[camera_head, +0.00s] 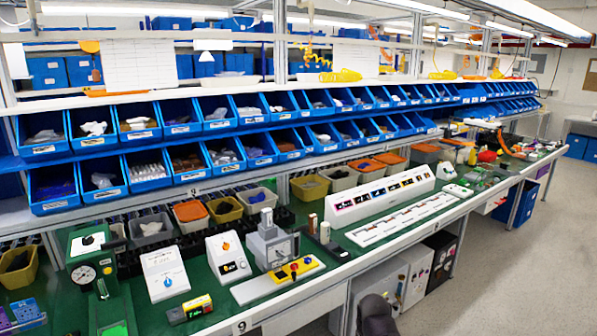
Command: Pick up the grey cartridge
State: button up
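A small upright light-grey cylinder (325,233), which looks like the grey cartridge, stands on the green bench top near the middle of the picture. A similar upright piece with a brownish-red colour (312,223) stands close beside it on the left. Both are small here, and I cannot tell whether they sit in a holder. My gripper and arm are not in this view.
The grey machine with a yellow base (273,245) stands left of the cylinders. A long white slotted panel (405,219) lies to their right. White knob boxes (228,257) stand further left. Blue bins (143,170) line shelves behind. The grey floor (520,270) is clear at right.

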aim_at(267, 214)
jog(key=z, duration=1.15)
jog(key=i, duration=1)
jog(key=u, duration=0.6)
